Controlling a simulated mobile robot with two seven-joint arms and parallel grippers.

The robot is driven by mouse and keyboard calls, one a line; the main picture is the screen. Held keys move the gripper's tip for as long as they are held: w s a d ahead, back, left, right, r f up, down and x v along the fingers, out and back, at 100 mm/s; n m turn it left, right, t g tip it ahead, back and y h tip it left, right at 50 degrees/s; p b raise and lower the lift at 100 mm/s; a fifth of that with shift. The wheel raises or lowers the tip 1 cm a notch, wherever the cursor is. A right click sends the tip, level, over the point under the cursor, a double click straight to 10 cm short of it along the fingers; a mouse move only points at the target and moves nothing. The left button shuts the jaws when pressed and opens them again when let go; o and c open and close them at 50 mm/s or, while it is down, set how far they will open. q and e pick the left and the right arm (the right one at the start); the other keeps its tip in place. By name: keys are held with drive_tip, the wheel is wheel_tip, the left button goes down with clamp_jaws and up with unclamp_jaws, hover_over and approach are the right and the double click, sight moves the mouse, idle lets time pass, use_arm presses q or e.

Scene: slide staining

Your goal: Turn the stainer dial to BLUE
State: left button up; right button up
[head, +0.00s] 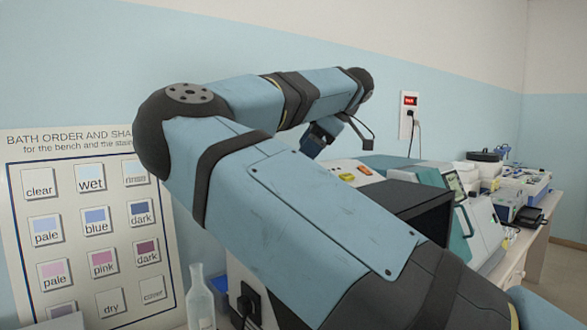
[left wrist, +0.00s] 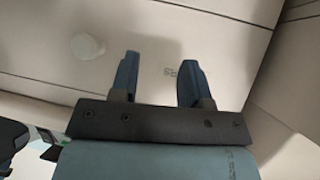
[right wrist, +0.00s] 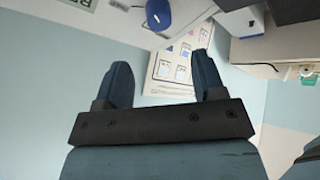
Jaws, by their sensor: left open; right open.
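A white-topped machine (head: 343,176) with yellow and red coloured patches stands on the bench, largely behind my right arm. I cannot tell whether it is the stainer, and I cannot make out a dial in any view. My right gripper (head: 314,145) hangs above and beside this machine in the head view, partly hidden by my arm. In the right wrist view the right gripper (right wrist: 163,80) is open and empty. My left gripper (left wrist: 157,80) is open and empty in front of pale panels and is not in the head view.
A wall chart (head: 75,185) of bath colours is at the left, with a clear glass bottle (head: 200,295) before it. A wall socket with a red display (head: 409,101) is behind. Several devices (head: 485,215) crowd the bench to the right. My right arm blocks much of the bench.

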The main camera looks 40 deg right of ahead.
drive_tip(key=shift+v, duration=1.8)
